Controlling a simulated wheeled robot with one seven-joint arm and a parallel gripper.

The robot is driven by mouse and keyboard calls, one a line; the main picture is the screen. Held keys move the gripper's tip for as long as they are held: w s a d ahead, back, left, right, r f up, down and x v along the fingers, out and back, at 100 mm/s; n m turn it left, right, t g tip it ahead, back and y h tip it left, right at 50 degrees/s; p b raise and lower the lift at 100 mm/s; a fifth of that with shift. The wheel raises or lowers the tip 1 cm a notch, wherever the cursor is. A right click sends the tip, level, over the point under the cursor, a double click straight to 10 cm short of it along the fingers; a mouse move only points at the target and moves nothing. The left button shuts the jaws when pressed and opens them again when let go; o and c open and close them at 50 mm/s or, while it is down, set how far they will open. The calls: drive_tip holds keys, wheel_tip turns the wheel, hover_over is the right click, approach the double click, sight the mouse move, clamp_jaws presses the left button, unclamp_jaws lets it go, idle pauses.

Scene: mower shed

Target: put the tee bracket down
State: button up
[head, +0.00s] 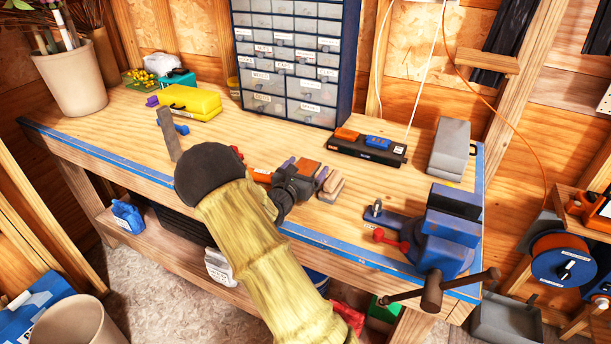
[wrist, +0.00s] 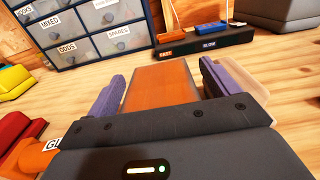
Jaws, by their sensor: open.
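My gripper (head: 305,172) is low over the middle of the bench (head: 110,113), its jaws apart. In the wrist view its two purple fingers (wrist: 163,92) stand on either side of an orange-brown flat-topped block (wrist: 160,88). The block also shows in the head view (head: 308,166). I cannot tell whether either finger touches it. No piece is plainly recognisable as the tee bracket. A grey upright strip (head: 168,134) stands on the bench left of my arm; its lower part is partly hidden, and I cannot tell what it is.
Pale wooden blocks (head: 331,184) lie right of the gripper. Behind are a black tray (head: 365,148) with orange and blue pieces and a drawer cabinet (head: 292,60). A blue vise (head: 447,225) stands at the front right. A yellow case (head: 190,101) lies at the left.

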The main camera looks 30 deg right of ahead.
sight(306, 166)
drive_tip(key=c, duration=1.4)
drive_tip(key=shift+o, duration=0.2)
drive_tip(key=shift+r, duration=0.15)
wheel_tip(306, 166, up, 10)
drive_tip(key=shift+f+b, duration=0.1)
drive_tip(key=shift+b, duration=0.2)
